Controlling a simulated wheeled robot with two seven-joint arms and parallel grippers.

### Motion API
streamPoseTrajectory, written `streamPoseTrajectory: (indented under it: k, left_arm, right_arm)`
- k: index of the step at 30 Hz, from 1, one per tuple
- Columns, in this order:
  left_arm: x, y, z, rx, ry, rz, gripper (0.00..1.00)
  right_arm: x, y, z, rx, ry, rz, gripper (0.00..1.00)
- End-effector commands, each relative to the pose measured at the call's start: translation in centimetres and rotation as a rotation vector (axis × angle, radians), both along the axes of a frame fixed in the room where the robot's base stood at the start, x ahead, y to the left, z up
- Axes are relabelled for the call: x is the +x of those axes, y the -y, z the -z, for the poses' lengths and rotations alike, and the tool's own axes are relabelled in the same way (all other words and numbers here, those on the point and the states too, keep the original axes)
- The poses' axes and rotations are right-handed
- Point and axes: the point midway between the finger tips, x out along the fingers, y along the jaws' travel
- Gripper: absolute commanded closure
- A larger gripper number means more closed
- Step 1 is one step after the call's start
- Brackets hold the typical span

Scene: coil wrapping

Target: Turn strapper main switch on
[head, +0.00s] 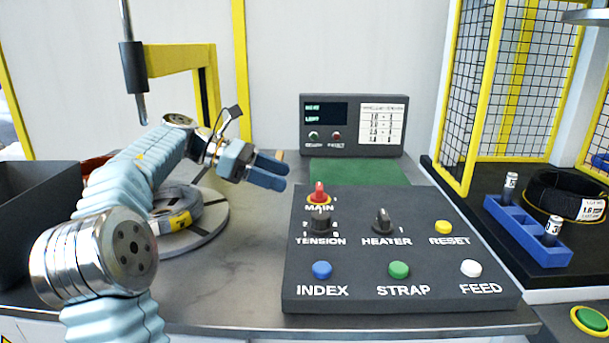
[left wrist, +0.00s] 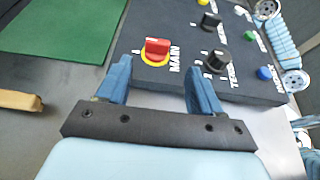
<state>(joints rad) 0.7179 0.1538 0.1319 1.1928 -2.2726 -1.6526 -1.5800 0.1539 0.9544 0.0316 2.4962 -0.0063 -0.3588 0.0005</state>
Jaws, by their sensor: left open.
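The main switch (head: 319,193) is a red knob on a yellow ring at the upper left of the dark control panel (head: 450,268), above the label MAIN. It also shows in the left wrist view (left wrist: 156,50), ahead of my fingers and a little left of the middle between them. My left gripper (head: 278,172) is open and empty, to the left of the switch and apart from it. Its two blue fingers show in the left wrist view (left wrist: 160,85). My right gripper is not seen in the head view; a pale blue arm part shows at the right of the left wrist view.
Black TENSION (head: 320,220) and HEATER (head: 381,222) knobs sit near the switch. Several coloured buttons are on the panel. A green mat (head: 355,172) and a display box (head: 353,125) stand behind. A coil (head: 178,208) lies on a round plate at left.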

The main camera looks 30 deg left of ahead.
Motion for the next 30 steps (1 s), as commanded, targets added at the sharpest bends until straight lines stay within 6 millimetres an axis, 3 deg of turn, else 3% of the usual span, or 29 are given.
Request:
streamPoseTrajectory:
  k: [5,15,26,30]
  left_arm:
    - [0.6,1.0,0.4,-0.002,-0.001,0.002,0.34]
    - [3.1,5.2,2.4,-0.002,-0.001,0.001,0.34]
    - [3.6,5.9,2.9,0.000,0.000,0.000,0.34]
    - [3.6,5.9,2.9,0.000,-0.001,0.000,0.52]
  right_arm:
    - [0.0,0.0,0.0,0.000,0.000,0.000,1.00]
    - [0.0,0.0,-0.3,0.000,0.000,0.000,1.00]
    - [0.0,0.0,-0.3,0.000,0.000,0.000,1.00]
    - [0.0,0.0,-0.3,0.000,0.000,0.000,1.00]
